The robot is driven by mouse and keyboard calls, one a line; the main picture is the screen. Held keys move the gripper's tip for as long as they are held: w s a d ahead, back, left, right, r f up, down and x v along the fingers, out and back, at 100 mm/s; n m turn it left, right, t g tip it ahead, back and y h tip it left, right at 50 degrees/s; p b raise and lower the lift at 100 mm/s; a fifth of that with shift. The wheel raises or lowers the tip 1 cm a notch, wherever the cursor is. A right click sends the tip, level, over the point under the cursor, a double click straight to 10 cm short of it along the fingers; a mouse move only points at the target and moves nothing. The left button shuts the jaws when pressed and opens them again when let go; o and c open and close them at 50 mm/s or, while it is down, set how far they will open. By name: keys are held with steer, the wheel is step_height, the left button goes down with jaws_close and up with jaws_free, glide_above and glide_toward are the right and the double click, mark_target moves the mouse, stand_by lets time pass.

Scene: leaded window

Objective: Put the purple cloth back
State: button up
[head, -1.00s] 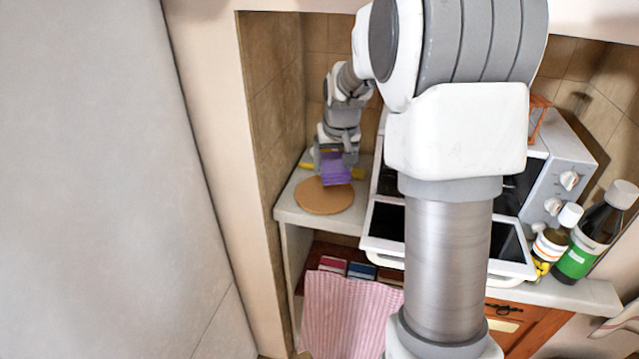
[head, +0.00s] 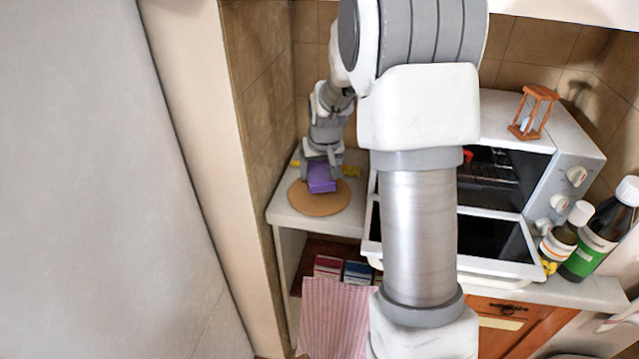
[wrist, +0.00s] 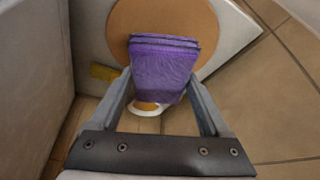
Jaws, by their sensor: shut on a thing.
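The purple cloth (head: 321,178) is a folded, layered bundle. My gripper (head: 320,165) is shut on it, and in the wrist view the cloth (wrist: 164,68) sits between the two fingers (wrist: 160,80). The cloth is over the back part of a round tan board (head: 319,203) on the counter at the left of the oven. I cannot tell whether the cloth touches the board. The board also shows behind the cloth in the wrist view (wrist: 125,18).
A yellow item (head: 351,170) lies behind the board, close to my gripper. The white oven (head: 525,225) stands to the right, with a wooden hourglass (head: 533,112) on top and bottles (head: 597,235) beside it. A tiled wall (head: 262,110) is close on the left. A pink striped towel (head: 335,318) hangs below.

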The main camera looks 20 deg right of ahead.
steer(key=shift+f, duration=1.8)
steer(key=shift+f+b, duration=0.15)
steer(key=shift+b, duration=0.15)
steer(key=o, duration=1)
